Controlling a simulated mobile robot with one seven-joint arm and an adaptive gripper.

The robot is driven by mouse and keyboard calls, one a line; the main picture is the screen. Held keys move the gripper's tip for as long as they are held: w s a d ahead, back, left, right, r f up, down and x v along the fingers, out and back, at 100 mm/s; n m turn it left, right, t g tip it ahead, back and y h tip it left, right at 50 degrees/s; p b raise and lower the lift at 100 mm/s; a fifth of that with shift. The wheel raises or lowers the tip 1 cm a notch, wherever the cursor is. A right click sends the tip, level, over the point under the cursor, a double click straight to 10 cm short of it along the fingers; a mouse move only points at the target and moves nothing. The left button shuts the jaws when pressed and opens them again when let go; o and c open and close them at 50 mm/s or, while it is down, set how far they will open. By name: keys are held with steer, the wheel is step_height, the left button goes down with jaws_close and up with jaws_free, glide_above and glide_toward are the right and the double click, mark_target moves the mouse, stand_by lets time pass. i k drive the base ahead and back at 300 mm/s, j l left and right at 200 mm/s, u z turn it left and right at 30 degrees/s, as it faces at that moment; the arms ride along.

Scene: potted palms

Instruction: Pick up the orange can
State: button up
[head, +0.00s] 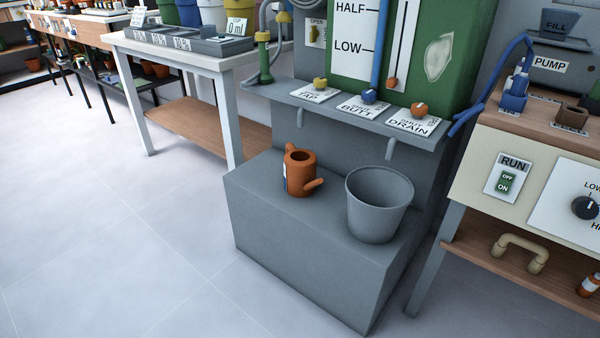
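The orange can (300,178) is a small watering can. It stands upright on a grey step (300,240) below the green tank, with its spout pointing right and a pale and blue label on its left side. A grey bucket (378,205) stands close to its right, apart from the spout tip. My gripper is not in the head view.
A grey shelf (350,115) with labelled valves and short pipes overhangs the back of the step. A white-topped table (170,50) stands at the left, a pump bench (530,160) at the right. The floor (120,240) at front left is clear.

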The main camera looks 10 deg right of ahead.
mark_target(300, 164)
steer(key=z, duration=2.4)
steer(key=u, duration=1.95)
steer(key=i+j+z, duration=0.1)
steer(key=j+z, duration=0.2)
steer(key=z, duration=0.15)
steer(key=i+j+z, duration=0.1)
steer(key=j+z, duration=0.65)
steer(key=j, duration=0.75)
